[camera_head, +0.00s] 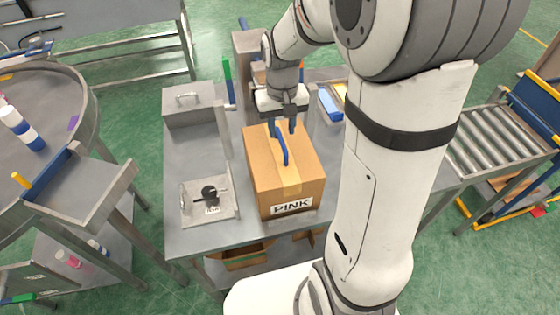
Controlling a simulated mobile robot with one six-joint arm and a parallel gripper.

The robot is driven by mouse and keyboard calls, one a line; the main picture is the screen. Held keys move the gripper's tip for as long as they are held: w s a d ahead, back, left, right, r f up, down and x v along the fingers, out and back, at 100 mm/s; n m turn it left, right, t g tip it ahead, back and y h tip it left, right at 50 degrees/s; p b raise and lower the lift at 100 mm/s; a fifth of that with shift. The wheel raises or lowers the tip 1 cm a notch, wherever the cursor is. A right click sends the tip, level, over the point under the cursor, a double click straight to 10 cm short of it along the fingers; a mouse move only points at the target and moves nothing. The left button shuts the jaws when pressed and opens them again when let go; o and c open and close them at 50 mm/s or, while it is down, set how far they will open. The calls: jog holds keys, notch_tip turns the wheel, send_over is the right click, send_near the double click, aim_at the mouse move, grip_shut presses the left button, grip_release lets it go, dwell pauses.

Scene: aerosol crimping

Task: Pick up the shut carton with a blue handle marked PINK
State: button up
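The shut carton (262,180) is brown, sealed with tape over its top, and marked PINK on a white label (292,205) on its front. It stands upright on the grey metal table. Its blue handle (282,148) runs along the top as a raised strip. My gripper (282,127) points down over the far part of the carton's top, at the far end of the handle. Its two fingers are apart, one to each side. I cannot tell whether they touch the handle.
A round table (75,85) stands at left, a roller conveyor (495,140) at right. My arm hides the table's right part.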

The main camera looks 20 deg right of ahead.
aim_at(281, 138)
jog(key=f, duration=0.3)
jog(key=f+p, duration=0.1)
jog(key=f, duration=0.1)
jog(key=shift+w+f, duration=0.25)
jog(key=shift+w, duration=0.05)
grip_shut()
jog(key=shift+w+r, duration=0.1)
jog(key=shift+r, duration=0.05)
dwell(1.0)
